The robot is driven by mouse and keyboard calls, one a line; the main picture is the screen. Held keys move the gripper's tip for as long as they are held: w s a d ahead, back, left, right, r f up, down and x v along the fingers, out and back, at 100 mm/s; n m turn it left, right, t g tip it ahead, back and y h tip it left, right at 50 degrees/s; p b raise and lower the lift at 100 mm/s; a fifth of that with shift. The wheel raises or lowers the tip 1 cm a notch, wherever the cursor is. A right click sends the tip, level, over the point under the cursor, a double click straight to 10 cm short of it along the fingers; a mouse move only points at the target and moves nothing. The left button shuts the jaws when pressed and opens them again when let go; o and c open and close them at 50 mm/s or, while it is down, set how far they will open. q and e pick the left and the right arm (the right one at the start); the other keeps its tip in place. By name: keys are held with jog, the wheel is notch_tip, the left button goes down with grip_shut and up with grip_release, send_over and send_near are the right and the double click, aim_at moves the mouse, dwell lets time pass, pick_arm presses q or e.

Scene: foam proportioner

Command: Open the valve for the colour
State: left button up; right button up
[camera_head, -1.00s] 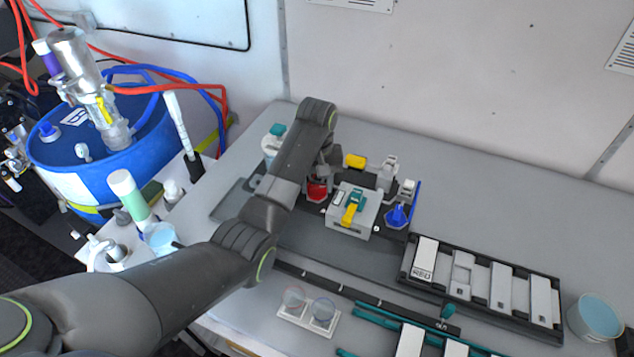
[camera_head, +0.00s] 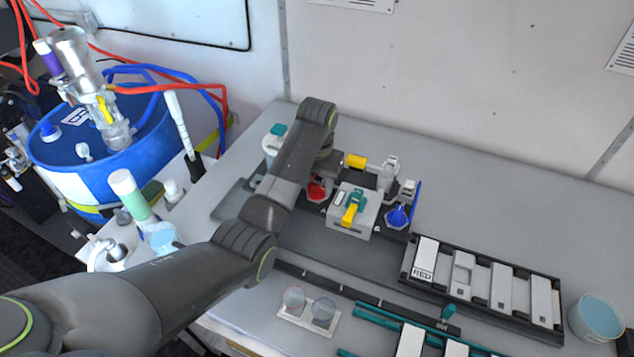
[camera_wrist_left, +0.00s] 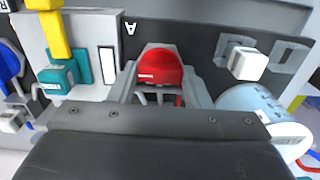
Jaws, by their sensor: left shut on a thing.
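A red valve part (camera_head: 316,191) with a rounded top stands on the dark panel, partly hidden by my left arm. In the left wrist view the red part (camera_wrist_left: 160,66) sits between the grey fingers of my left gripper (camera_wrist_left: 160,80), which is shut on it. A blue valve part (camera_head: 397,214) stands to the right. Between them is a grey box with a yellow lever (camera_head: 351,212) and a teal piece. A tilted card (camera_head: 424,262) in the rack reads "RED". My right gripper is not in view.
The black rack (camera_head: 484,302) of white plates lies at the right, with a light-blue cup (camera_head: 596,318) beyond it. A holder with two round discs (camera_head: 307,308) is in front. A blue drum (camera_head: 95,165) with hoses stands at the left. The back right of the table is clear.

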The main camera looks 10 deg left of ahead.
pick_arm(q)
jog(key=shift+w+r, duration=0.15)
jog(key=o, duration=0.9)
jog(key=shift+o, duration=0.4)
